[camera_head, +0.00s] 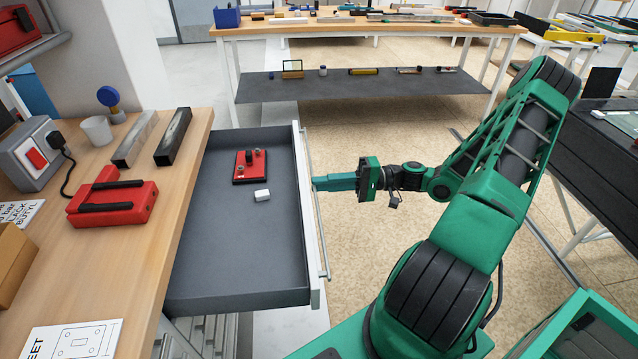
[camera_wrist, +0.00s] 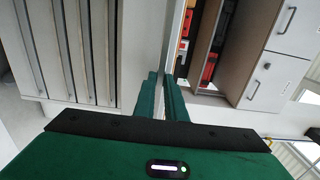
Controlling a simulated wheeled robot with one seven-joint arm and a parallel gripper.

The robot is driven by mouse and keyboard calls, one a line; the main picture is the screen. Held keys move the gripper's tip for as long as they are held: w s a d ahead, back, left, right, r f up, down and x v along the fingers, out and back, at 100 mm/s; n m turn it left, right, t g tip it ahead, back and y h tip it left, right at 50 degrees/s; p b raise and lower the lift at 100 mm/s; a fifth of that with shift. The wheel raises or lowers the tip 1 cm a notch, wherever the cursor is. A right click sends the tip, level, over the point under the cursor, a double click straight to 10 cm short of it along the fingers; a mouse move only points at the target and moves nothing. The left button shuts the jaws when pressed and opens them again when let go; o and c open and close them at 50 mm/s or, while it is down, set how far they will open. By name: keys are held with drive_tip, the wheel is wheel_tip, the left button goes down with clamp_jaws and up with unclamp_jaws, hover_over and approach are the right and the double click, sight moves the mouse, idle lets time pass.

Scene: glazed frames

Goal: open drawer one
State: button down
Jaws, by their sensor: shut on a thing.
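A grey drawer (camera_head: 225,255) stands pulled out from under the wooden bench at the left in the head view. Its pale front panel (camera_head: 314,262) carries a long metal bar handle (camera_head: 322,240). My green gripper (camera_head: 318,184) reaches the handle from the right, about midway along the front, and is shut on it. In the wrist view the two green fingers (camera_wrist: 162,97) are close together; the part of the handle between them is hard to make out. A red block with dark pegs (camera_head: 250,167) and a small white block (camera_head: 262,195) lie inside the drawer.
The wooden bench (camera_head: 120,255) holds a red clamp-like part (camera_head: 112,200), a cup (camera_head: 97,130), two bars and a grey switch box (camera_head: 30,155). Another table (camera_head: 370,30) stands at the back. The floor behind my gripper (camera_head: 370,130) is clear.

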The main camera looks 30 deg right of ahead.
drive_tip(key=shift+w+d, duration=0.2)
drive_tip(key=shift+d, duration=0.1)
drive_tip(key=c, duration=2.1)
unclamp_jaws()
drive_tip(key=shift+f, duration=0.1)
drive_tip(key=shift+s, duration=0.1)
drive_tip(key=v, duration=1)
drive_tip(key=shift+s+d, duration=0.15)
drive_tip(key=shift+d, duration=0.15)
drive_tip(key=shift+a, duration=0.1)
